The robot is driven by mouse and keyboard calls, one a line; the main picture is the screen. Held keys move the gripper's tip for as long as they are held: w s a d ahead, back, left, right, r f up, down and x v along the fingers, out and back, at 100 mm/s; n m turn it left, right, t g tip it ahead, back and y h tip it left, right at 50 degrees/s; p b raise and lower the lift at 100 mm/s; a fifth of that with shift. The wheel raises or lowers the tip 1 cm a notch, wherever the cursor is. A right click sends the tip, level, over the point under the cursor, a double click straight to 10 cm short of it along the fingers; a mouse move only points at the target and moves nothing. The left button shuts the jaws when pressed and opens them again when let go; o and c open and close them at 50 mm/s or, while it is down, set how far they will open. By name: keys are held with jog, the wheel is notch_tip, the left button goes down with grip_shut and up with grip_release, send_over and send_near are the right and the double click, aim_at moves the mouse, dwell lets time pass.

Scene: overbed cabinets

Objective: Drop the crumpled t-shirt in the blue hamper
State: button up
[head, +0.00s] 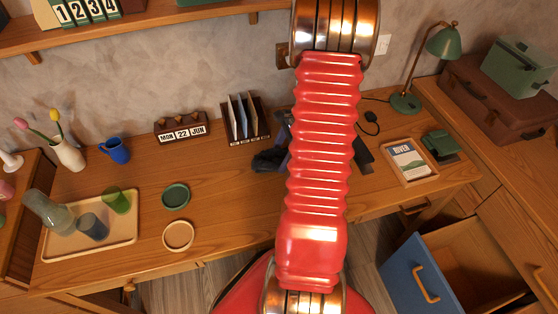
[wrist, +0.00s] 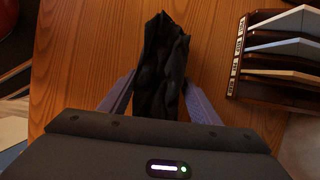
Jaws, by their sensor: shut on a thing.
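The crumpled t-shirt (wrist: 162,60) is a dark, nearly black, folded bundle in the wrist view. My gripper (wrist: 162,92) is shut on it, with a blue-grey finger on each side. In the head view the dark cloth (head: 267,160) shows just left of my red arm, over the desk beside the letter rack. Whether the cloth touches the desk top I cannot tell. My arm hides much of the gripper there. No blue hamper is recognisable in either view.
A letter rack (head: 245,120) stands close to the gripper. A tray (head: 90,237) with glasses, a blue mug (head: 115,149) and round dishes are left on the desk (head: 220,215). A green lamp (head: 405,102) stands at right. A blue-fronted drawer (head: 411,276) is open below right.

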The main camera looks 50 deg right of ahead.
jog(key=shift+f, duration=0.8)
jog(key=shift+f, duration=0.1)
jog(key=o, duration=1.3)
jog(key=v, duration=1.2)
jog(key=shift+w, duration=0.1)
